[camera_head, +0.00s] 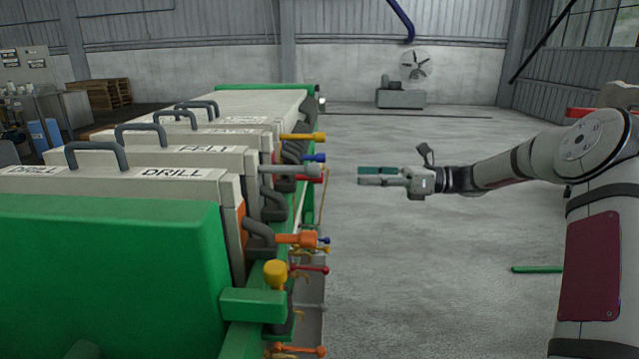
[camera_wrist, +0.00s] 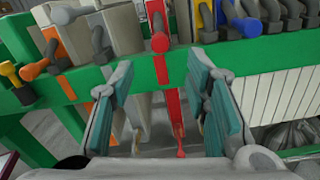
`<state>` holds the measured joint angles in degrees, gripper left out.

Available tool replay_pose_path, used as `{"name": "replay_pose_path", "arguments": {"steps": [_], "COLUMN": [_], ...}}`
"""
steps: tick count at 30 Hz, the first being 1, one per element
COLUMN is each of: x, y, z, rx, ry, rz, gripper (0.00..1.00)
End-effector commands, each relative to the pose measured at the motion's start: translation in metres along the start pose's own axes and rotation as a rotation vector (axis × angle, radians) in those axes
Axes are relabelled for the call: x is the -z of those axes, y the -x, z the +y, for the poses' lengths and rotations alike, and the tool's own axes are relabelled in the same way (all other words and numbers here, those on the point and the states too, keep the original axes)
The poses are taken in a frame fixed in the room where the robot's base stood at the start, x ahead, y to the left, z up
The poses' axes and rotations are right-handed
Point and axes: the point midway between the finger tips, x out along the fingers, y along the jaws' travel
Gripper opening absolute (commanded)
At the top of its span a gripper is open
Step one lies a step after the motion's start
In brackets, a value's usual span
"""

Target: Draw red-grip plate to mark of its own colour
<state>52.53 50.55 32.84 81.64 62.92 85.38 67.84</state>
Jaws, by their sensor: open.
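The red grip (camera_wrist: 160,42) shows top centre in the wrist view, in front of the green rail. In the head view a red grip (camera_head: 310,179) shows partly behind a grey one. A red upright strip (camera_wrist: 171,90) runs below the grip between my fingers.
Orange (camera_wrist: 35,70), yellow (camera_wrist: 10,70), grey and blue (camera_wrist: 245,24) grips flank the red one. Pale plates with dark top handles (camera_head: 140,133) stand along the green frame (camera_head: 110,260). The floor (camera_head: 430,260) right of the press is mostly clear.

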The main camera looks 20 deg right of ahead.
Motion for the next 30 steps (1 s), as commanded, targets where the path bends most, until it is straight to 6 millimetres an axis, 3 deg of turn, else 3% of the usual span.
{"name": "replay_pose_path", "arguments": {"steps": [15, 21, 30], "x": [0.002, 0.001, 0.000], "y": [-0.097, -0.114, -0.117], "z": [0.001, 0.000, 0.000], "rx": [-0.003, -0.002, 0.000], "ry": [0.001, 0.001, 0.001], "rz": [-0.001, 0.000, 0.000], "gripper": [0.43, 0.43, 0.43]}}
